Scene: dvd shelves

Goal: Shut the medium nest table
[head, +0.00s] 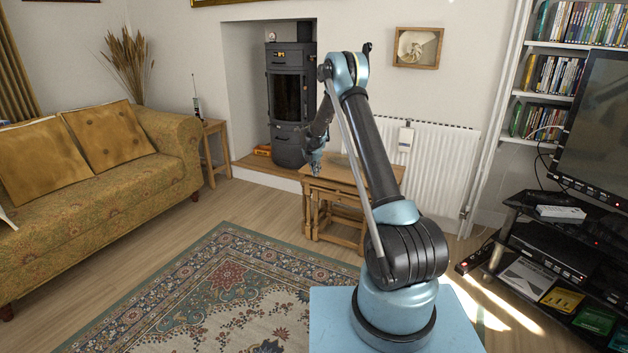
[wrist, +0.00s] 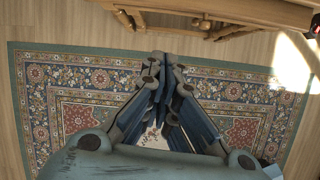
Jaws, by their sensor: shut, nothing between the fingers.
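A nest of wooden tables (head: 338,184) stands on the floor in front of the stove alcove and radiator. Smaller frames show under the large top, and my arm hides part of the nest. I cannot clearly tell which frame is the medium table or how far it sticks out. My gripper (head: 316,168) is at the left front edge of the top in the head view; contact cannot be told. In the wrist view my gripper (wrist: 165,62) is shut and empty, with wooden table parts (wrist: 260,10) along the upper edge, beyond the fingertips.
A patterned rug (head: 215,300) covers the floor in front of the nest. A yellow sofa (head: 100,190) and small side table (head: 215,150) are at left. A black stove (head: 290,100) and white radiator (head: 440,160) are behind. A TV stand (head: 545,250) is at right.

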